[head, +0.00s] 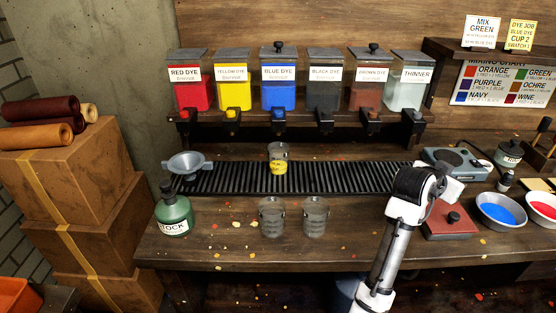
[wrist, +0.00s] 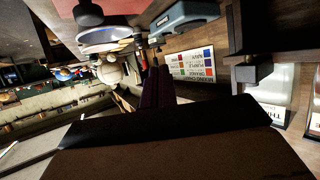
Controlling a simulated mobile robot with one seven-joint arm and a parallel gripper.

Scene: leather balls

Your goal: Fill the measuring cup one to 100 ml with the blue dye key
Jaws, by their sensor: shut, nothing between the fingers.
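The blue dye dispenser (head: 279,92) stands on the back shelf, full of blue. Its small blue key (head: 279,114) is at its base. A clear cup (head: 278,151) with a yellow label stands on the black grate, roughly below that key; no blue shows in it. Two more clear cups, the left one (head: 271,218) and the right one (head: 315,217), stand on the bench in front and look empty. I cannot read which is measuring cup one. My gripper (head: 447,190) is shut and empty at the right, well away from the cups and the key.
Red, yellow, black, brown and thinner dispensers (head: 405,95) share the shelf. A funnel (head: 187,165) and green stock bottle (head: 174,212) stand left. The bench front-centre is mostly clear.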

